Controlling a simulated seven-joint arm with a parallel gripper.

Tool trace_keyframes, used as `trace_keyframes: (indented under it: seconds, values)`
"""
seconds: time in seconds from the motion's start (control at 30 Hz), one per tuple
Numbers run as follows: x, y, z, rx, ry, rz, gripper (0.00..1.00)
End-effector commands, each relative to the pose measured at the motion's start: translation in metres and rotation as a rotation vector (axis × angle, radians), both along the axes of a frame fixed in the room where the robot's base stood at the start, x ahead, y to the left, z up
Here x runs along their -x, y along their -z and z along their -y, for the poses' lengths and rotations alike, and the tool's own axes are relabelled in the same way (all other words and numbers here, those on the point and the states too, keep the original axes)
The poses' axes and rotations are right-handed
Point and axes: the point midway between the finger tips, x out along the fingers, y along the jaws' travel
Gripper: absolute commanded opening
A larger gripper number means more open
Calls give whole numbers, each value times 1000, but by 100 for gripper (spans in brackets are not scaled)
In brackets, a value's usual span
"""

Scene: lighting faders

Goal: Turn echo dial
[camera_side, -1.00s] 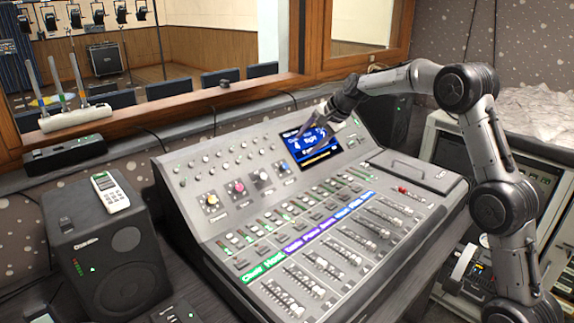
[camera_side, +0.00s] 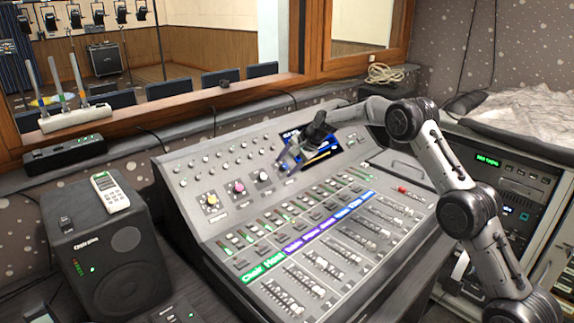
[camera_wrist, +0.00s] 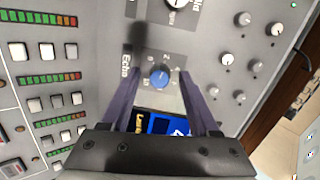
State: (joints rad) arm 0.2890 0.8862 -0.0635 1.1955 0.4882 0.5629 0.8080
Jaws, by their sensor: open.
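The echo dial (camera_wrist: 159,75) is a round blue-capped knob on the grey console, with the word "Echo" printed beside it in the wrist view. My gripper (camera_wrist: 160,82) is open, with one dark finger on each side of the dial. A gap shows between the dial and each finger, and I cannot tell how high the fingertips are above the panel. In the side view my gripper (camera_side: 288,158) is low over the console, in front of the screen. The echo dial is not clearly visible there, behind the fingers.
The dial row continues with white (camera_side: 263,177), pink (camera_side: 238,187) and yellow (camera_side: 211,200) dials. The screen (camera_side: 325,150) is partly covered by my gripper. Faders (camera_side: 330,268) and several small knobs (camera_wrist: 228,58) surround the area. A speaker (camera_side: 105,250) stands left of the console.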

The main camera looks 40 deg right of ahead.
Motion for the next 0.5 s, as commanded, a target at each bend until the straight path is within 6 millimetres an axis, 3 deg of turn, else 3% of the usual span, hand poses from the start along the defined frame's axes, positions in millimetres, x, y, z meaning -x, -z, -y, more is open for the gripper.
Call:
trace_keyframes:
  seconds: [0.27, 0.5]
  values:
    - [-1, 0, 0, 0, 0, 0, 60]
    - [0, 0, 0, 0, 0, 0, 17]
